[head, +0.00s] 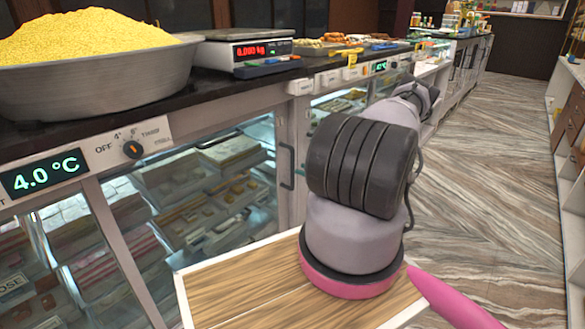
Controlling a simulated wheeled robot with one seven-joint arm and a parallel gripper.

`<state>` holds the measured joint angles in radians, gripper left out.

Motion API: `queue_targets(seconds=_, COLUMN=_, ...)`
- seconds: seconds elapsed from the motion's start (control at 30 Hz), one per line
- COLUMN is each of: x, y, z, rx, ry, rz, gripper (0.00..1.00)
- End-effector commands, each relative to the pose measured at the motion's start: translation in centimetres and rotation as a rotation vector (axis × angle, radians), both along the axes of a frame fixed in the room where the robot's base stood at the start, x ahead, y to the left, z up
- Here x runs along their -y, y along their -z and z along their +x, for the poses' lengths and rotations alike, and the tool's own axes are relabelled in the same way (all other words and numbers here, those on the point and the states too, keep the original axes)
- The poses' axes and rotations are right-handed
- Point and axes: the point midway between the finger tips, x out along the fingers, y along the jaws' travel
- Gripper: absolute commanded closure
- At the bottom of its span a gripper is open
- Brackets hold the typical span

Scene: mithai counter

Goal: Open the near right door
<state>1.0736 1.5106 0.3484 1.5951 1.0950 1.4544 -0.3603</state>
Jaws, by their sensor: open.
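The near glass-fronted cabinet under the counter has a right door (205,195) that appears shut, with trays of sweets visible behind its glass. A dark vertical handle (287,165) is at its right edge, on the grey frame. My arm rises from its pink-ringed base in front of the cabinet and reaches away along the counter, to the right of the handle. Nothing is seen touching the handle.
A large metal bowl (90,95) of yellow sweets and a weighing scale (245,52) stand on the counter. A dial (132,149) and a 4.0 °C display (45,174) are above the doors. The striped floor (490,190) is clear to the right, up to shelving (565,160).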

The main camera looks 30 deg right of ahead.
Motion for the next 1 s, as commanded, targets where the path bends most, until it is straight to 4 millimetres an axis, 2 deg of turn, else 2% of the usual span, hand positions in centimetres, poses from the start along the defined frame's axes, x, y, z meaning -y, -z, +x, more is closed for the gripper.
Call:
queue_targets(seconds=0.1, x=-1.3, y=0.0, z=2.0, rx=0.0, ry=-0.003, rz=-0.002, gripper=0.48)
queue_targets(seconds=0.3, x=-2.6, y=0.0, z=4.1, rx=-0.001, ry=-0.002, rz=-0.002, gripper=0.48)
queue_targets(seconds=0.7, x=-3.0, y=0.0, z=4.7, rx=-0.001, ry=-0.001, rz=-0.001, gripper=0.48)
queue_targets(seconds=0.83, x=-3.0, y=0.0, z=4.7, rx=-0.001, ry=-0.001, rz=-0.001, gripper=0.98)
queue_targets(seconds=1.0, x=-3.0, y=0.0, z=4.7, rx=-0.002, ry=-0.001, rz=-0.001, gripper=1.0)
